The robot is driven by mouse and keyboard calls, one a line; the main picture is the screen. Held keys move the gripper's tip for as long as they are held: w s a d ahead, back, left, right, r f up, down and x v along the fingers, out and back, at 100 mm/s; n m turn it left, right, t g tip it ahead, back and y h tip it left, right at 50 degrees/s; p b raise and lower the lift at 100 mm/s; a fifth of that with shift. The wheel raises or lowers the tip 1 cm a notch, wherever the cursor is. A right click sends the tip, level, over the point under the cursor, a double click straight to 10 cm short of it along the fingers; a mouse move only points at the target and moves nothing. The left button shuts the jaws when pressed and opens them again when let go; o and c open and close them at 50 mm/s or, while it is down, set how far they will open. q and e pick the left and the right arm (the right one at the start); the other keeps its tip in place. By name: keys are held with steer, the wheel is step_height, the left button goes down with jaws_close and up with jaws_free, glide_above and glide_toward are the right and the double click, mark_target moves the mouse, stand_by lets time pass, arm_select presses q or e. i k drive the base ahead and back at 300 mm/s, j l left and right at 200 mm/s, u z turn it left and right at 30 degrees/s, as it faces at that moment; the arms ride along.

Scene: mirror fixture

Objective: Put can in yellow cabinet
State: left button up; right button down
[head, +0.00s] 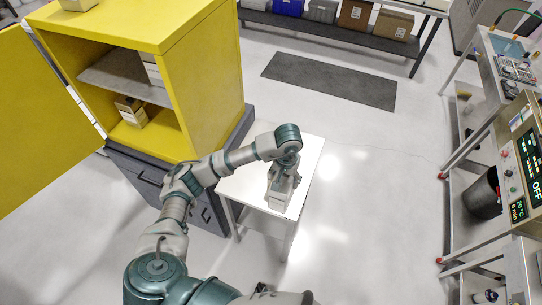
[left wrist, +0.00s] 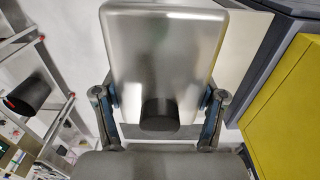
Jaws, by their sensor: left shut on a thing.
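The can (left wrist: 165,50) is a shiny silver, flat-sided container with a black cap, filling the middle of the left wrist view. My left gripper (left wrist: 160,108) is shut on it, with one finger at each side. In the head view my left gripper (head: 281,182) points down over the small white table, and the can is mostly hidden there. The yellow cabinet (head: 212,75) stands left of the table with its door (head: 45,125) swung open to the left. A grey shelf (head: 122,75) splits its inside. My right gripper is not in view.
Small boxes stand inside the cabinet, on the shelf and on its lower floor (head: 132,112). The white table (head: 310,160) sits close to the cabinet's dark drawer base (head: 140,172). A workbench with equipment (head: 520,150) is on the right. The floor between is clear.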

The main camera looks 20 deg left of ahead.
mark_target(177, 140)
steer(key=i+j, duration=0.25)
steer(key=i, duration=0.2)
steer(key=i+j, duration=0.2)
steer(key=i, duration=0.2)
